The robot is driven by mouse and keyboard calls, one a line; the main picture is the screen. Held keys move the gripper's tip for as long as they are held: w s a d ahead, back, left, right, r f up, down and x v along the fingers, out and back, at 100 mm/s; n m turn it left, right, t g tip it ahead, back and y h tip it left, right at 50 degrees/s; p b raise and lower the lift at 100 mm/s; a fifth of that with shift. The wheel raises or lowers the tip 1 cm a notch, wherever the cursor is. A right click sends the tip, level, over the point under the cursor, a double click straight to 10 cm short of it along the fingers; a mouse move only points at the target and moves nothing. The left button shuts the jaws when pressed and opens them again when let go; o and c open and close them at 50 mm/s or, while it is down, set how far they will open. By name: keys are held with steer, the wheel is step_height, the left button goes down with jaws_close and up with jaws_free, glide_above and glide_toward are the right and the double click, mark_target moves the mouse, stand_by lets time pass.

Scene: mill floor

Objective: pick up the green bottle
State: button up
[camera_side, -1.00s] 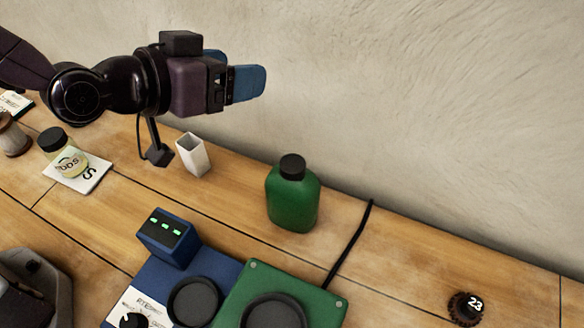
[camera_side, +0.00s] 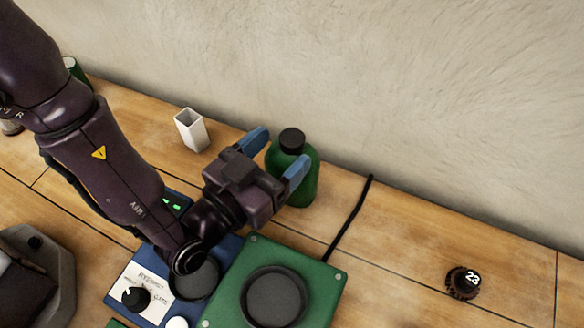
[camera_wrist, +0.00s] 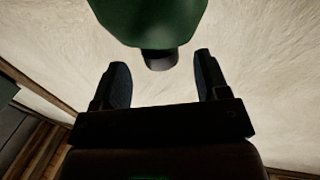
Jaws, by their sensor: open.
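The green bottle (camera_side: 302,180) with a black cap (camera_side: 292,141) stands upright on the wooden bench near the wall. In the side view my gripper (camera_side: 277,155) is open, with its blue fingers pointing toward the bottle. One finger appears near the cap's left and the other overlaps the bottle's front. In the wrist view the bottle (camera_wrist: 150,20) fills the top centre and its dark cap (camera_wrist: 160,59) shows between and beyond my open fingertips (camera_wrist: 160,65). I cannot tell whether a finger touches the bottle.
A blue and green device with a green plate (camera_side: 320,290) and round black dishes (camera_side: 275,297) lies in front of the bottle. A white open box (camera_side: 191,130) stands to its left.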

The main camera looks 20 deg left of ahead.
steer(key=x, duration=0.3)
steer(key=shift+w, duration=0.3)
jaws_close()
steer(key=shift+r, duration=0.1)
